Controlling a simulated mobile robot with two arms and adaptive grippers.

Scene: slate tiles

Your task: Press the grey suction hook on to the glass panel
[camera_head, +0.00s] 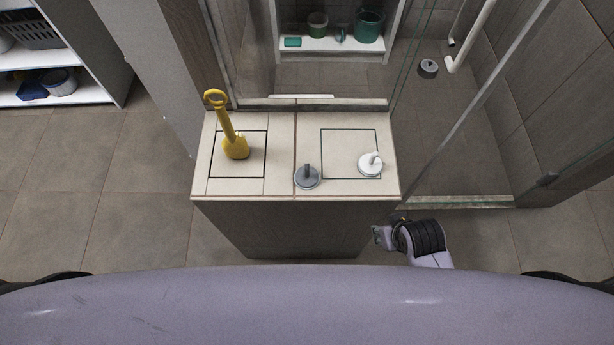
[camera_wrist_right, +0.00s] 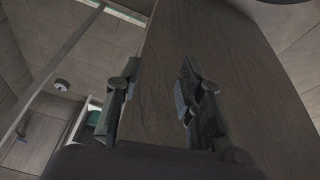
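The grey suction hook (camera_head: 307,178), a round disc with an upright peg, rests near the front edge of a tiled ledge (camera_head: 280,147). The glass panel (camera_head: 240,45) appears to rise behind the ledge, though its outline is hard to trace. My right gripper (camera_head: 381,236) is low in front of the ledge's right corner, below its top and apart from the hook. In the right wrist view my right gripper (camera_wrist_right: 157,100) has its fingers spread with nothing between them; the ledge's grey side shows behind. My left gripper is out of view.
A white suction hook (camera_head: 370,164) sits right of the grey one, on a green-outlined square. A yellow long-handled tool (camera_head: 235,146) stands at the ledge's left. A white shelf (camera_head: 330,45) holds green containers behind. A grey round thing (camera_head: 428,67) is on the shower floor.

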